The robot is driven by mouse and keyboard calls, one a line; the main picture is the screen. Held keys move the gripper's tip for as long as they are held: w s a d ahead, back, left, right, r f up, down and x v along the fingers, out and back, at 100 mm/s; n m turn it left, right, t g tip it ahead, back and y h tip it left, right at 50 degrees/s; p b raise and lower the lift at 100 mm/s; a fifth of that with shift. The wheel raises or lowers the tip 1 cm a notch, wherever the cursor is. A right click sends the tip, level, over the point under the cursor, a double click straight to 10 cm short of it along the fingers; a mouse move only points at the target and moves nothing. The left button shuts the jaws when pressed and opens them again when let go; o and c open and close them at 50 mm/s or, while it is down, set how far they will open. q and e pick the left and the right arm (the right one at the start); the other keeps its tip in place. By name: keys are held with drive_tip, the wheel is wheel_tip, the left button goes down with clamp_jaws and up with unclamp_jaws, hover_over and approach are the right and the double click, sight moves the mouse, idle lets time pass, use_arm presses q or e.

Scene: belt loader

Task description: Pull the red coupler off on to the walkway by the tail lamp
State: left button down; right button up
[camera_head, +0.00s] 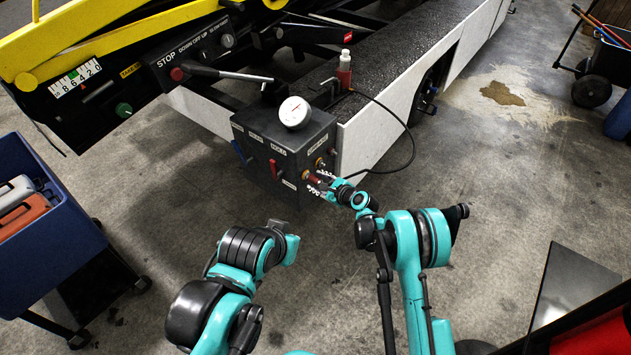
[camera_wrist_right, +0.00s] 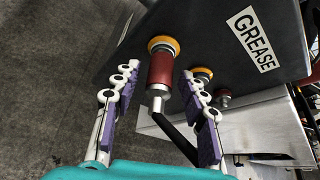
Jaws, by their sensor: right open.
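The red coupler (camera_wrist_right: 160,70) sits on a yellow-ringed port on the front of the dark box, near the GREASE label; a silver fitting and black hose lead from its near end. My right gripper (camera_wrist_right: 160,77) is open, with one finger on each side of the coupler and gaps showing. In the head view the right gripper (camera_head: 322,185) is at the box's lower right, partly covering the coupler (camera_head: 311,179). The walkway (camera_head: 400,75) is the black textured strip behind the box. A red cylinder with a white top, seemingly the tail lamp (camera_head: 345,72), stands at its near end. My left gripper (camera_head: 290,249) is low in the middle, its fingers unclear.
The dark box (camera_head: 262,165) carries a gauge (camera_head: 294,112) and a red lever (camera_head: 277,169). The black hose (camera_head: 411,135) loops out to the right from the walkway's end. A blue bin (camera_head: 60,235) stands at left; open floor lies right.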

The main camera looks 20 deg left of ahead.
clamp_jaws()
drive_tip(key=shift+s+d, duration=0.2)
drive_tip(key=shift+d, duration=0.45)
idle(0.8)
drive_tip(key=shift+s+d, duration=0.25)
drive_tip(key=shift+d, duration=0.4)
drive_tip(key=shift+s+d, duration=0.25)
drive_tip(key=shift+d, duration=0.4)
